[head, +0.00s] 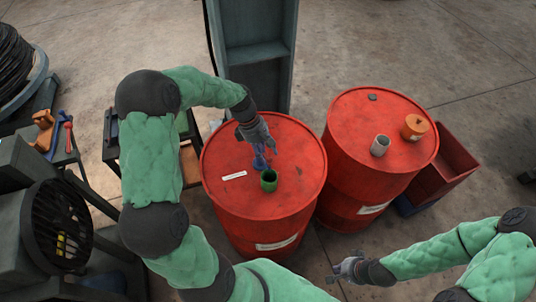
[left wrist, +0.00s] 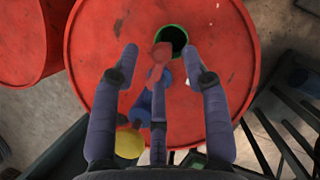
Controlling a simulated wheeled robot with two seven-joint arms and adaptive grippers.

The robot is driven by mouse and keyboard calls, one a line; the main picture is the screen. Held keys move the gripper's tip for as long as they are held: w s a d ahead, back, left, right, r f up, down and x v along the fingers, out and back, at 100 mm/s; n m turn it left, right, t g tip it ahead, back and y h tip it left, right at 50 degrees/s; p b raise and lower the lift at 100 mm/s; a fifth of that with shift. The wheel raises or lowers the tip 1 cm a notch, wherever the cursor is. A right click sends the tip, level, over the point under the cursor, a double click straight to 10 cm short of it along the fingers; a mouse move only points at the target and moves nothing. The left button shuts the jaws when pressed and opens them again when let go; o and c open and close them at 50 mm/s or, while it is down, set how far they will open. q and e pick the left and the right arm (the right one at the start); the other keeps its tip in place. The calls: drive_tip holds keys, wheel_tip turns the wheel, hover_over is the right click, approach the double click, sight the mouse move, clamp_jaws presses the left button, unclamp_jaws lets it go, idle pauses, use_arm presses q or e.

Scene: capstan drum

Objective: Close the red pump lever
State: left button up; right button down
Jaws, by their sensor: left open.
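My left gripper (head: 259,158) is above the near red drum (head: 230,200), beside a green-rimmed opening (head: 268,182). In the left wrist view its fingers (left wrist: 163,75) are spread wide, with nothing held between them. Between and beneath them is a blue fitting (left wrist: 146,104) with a red lever-like part (left wrist: 160,54) at its upper end and a yellow round part (left wrist: 130,143) lower down. The middle finger covers part of this fitting, and I cannot tell whether it touches. My right gripper (head: 345,272) is low, away from the drums; its opening is unclear.
A second red drum (head: 375,190) stands right of the first, with a grey cylinder (head: 380,146) and an orange part (head: 414,127) on top. A side table with tools (head: 52,133) and a fan (head: 62,225) are at left.

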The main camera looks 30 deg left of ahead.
use_arm(q)
drive_tip(key=shift+x, duration=0.85)
drive_tip(key=shift+d+f, duration=0.1)
drive_tip(key=shift+f, duration=0.15)
clamp_jaws()
